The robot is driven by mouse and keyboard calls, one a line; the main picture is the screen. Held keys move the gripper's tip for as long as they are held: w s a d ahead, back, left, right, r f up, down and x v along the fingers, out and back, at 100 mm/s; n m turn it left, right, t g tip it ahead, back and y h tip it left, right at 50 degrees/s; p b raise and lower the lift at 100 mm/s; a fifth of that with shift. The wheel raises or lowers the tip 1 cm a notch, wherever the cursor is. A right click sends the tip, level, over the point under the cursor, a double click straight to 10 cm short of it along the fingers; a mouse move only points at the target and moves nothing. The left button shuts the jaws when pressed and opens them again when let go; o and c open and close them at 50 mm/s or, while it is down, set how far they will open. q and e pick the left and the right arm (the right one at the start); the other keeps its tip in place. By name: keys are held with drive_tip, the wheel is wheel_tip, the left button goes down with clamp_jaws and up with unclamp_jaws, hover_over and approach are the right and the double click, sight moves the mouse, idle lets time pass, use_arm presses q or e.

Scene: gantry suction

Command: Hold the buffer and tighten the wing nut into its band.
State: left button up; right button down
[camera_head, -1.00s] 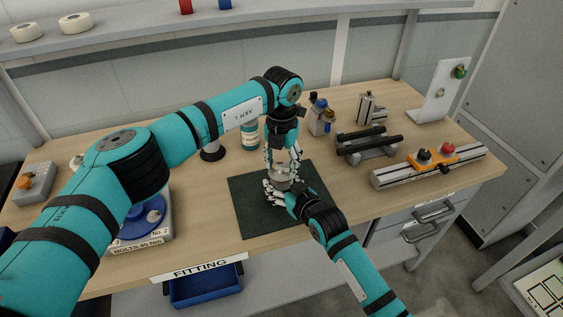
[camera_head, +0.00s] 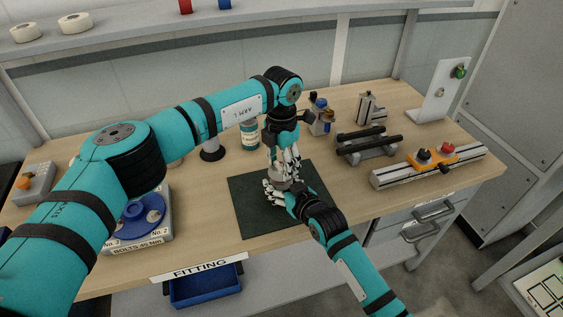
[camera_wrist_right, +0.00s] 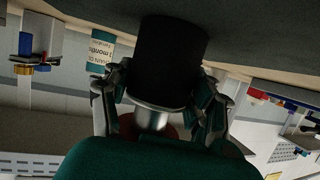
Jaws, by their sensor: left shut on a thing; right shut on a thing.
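The buffer (camera_wrist_right: 170,60) is a black cylinder with a metal collar and a bright stud in the right wrist view, which looks upside down. In the head view its grey top (camera_head: 279,172) shows over the dark green mat (camera_head: 250,215). My right gripper (camera_head: 275,187) is shut around the buffer from the front, with fingers (camera_wrist_right: 160,98) on both sides of it. My left gripper (camera_head: 284,163) points down from above, its fingers shut at the top of the buffer. The wing nut is hidden between those fingers, and its angle cannot be made out.
A bottle (camera_head: 250,135) and a black-based stand (camera_head: 212,150) stand behind the mat. A bolt tray (camera_head: 140,240) is at left. Black bars on a fixture (camera_head: 368,145) and a rail with an orange clamp (camera_head: 430,165) are at right. The mat's front is clear.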

sight(281, 164)
use_arm(q)
drive_tip(key=shift+a, duration=0.1)
drive_tip(key=o, duration=1.2)
wheel_tip(281, 164, up, 12)
